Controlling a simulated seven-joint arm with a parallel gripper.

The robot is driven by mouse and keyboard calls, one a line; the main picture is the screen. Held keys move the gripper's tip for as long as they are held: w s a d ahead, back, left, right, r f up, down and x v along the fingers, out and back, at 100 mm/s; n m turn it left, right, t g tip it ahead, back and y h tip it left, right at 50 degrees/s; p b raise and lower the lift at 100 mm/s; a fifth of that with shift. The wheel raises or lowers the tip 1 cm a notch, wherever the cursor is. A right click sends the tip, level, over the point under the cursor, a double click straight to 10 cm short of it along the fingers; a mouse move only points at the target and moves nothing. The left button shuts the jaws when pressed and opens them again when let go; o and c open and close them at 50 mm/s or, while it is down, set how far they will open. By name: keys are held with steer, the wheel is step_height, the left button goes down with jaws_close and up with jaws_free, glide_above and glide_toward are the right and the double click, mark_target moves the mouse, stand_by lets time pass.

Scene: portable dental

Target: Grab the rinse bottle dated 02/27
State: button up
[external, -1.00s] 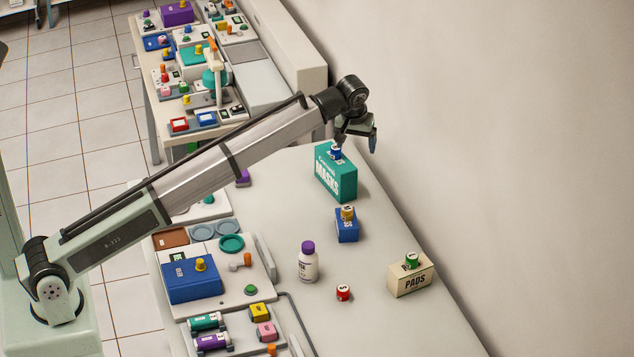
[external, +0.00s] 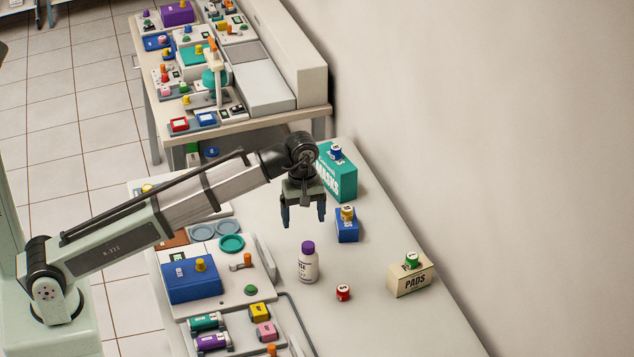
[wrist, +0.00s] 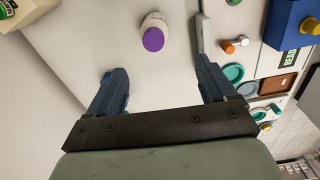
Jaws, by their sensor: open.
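A white bottle with a purple cap (external: 308,266) stands upright on the table, left of the middle of its right-hand part. Its label print is too small to read a date. In the wrist view the purple-capped bottle (wrist: 153,36) shows ahead of my fingers, slightly left of the gap's middle. My gripper (external: 304,222) points down above the table, behind the bottle in the external view. It is open and empty, with its blue fingers (wrist: 165,88) spread apart and not touching the bottle.
A teal masks box (external: 343,177) and a blue box (external: 347,230) stand behind and right. A pads box (external: 408,281) and a small red item (external: 343,293) stand to the right. A tray with a blue box (external: 192,281) lies left. Bare table surrounds the bottle.

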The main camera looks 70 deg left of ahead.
mark_target(308, 256)
steer(key=shift+f+n, duration=0.15)
steer(key=shift+n, duration=0.35)
steer(key=shift+f, duration=0.4)
step_height(308, 256, down, 7)
steer(key=shift+f, duration=0.15)
steer(key=shift+w+d+f, duration=0.15)
steer(key=shift+f, duration=0.75)
steer(key=shift+w+d+f, duration=0.1)
steer(key=shift+d+f, duration=0.05)
steer(key=shift+f, duration=0.8)
steer(key=shift+w+d+f, duration=0.15)
steer(key=shift+f, duration=0.75)
steer(key=c, duration=1.2)
